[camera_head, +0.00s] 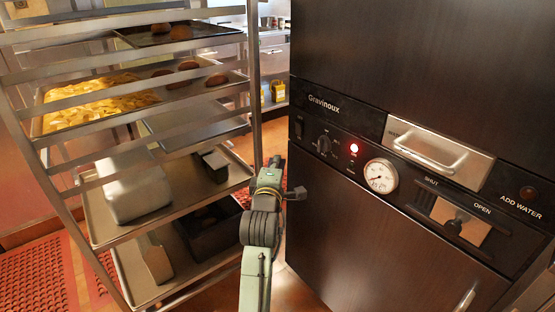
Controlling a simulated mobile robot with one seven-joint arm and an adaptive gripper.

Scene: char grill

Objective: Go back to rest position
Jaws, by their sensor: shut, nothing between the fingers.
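My arm rises from the bottom centre, between the rack and the dark oven. My gripper (297,193) shows as a small dark shape at the arm's upper end, close to the oven's left edge. It is shut and empty. Its fingertips are too small to make out clearly, and I cannot tell whether it touches anything.
A metal rack (254,85) on the left holds trays with yellow food, brown round items and metal pans. The dark oven (390,240) fills the right, with a lit red lamp, a gauge and a steel drawer handle (432,150). Red mats (38,275) lie at lower left.

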